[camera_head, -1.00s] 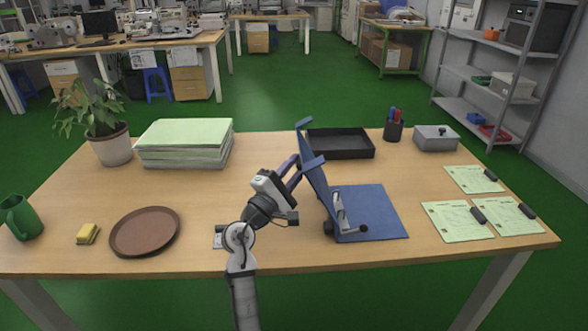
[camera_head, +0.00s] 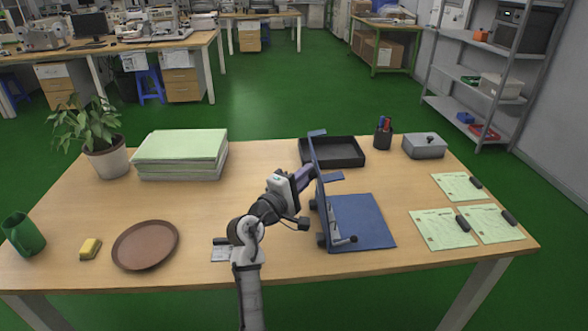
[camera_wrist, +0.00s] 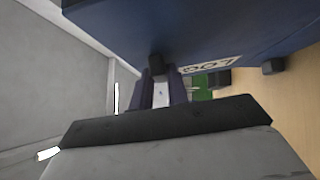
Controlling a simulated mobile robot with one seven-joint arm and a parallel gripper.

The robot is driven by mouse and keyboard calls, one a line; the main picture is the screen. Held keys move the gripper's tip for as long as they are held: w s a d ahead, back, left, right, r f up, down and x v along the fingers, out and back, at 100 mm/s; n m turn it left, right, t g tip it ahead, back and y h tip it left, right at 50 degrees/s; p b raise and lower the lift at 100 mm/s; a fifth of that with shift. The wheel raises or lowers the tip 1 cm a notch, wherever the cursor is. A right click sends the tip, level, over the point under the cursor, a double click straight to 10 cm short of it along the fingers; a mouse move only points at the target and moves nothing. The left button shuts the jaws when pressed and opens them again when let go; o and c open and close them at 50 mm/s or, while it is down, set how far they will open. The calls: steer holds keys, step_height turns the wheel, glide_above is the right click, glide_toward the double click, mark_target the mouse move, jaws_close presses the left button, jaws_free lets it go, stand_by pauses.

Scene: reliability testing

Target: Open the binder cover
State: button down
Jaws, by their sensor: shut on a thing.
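The blue binder lies on the table, its base (camera_head: 365,222) flat with metal ring hardware (camera_head: 336,232) along its left side. Its cover (camera_head: 318,190) stands up nearly upright at that left edge, seen almost edge-on. My gripper (camera_head: 309,170) reaches the cover from the left, with its fingers shut at the cover. In the wrist view, the fingers (camera_wrist: 160,75) meet at a small dark block on the cover's edge, and the blue cover (camera_wrist: 200,30) with a white label fills the top. The exact contact is partly hidden.
A black tray (camera_head: 335,152) sits behind the binder, and a pen cup (camera_head: 383,138) and grey box (camera_head: 424,146) stand at back right. Green sheets (camera_head: 443,230) lie right. A brown plate (camera_head: 146,245) and paper stack (camera_head: 180,155) are left.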

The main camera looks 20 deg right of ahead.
steer(key=shift+s+d+r+m+y+p, duration=0.2)
steer(key=shift+d+m+y+p, duration=0.1)
steer(key=shift+d, duration=0.3)
steer(key=c, duration=1.4)
jaws_free()
steer(key=shift+o, duration=0.2)
steer(key=r+b+v, duration=0.1)
steer(key=b+v, duration=0.2)
steer(key=v, duration=1.1)
steer(key=shift+f, duration=0.4)
steer(key=shift+w, duration=0.1)
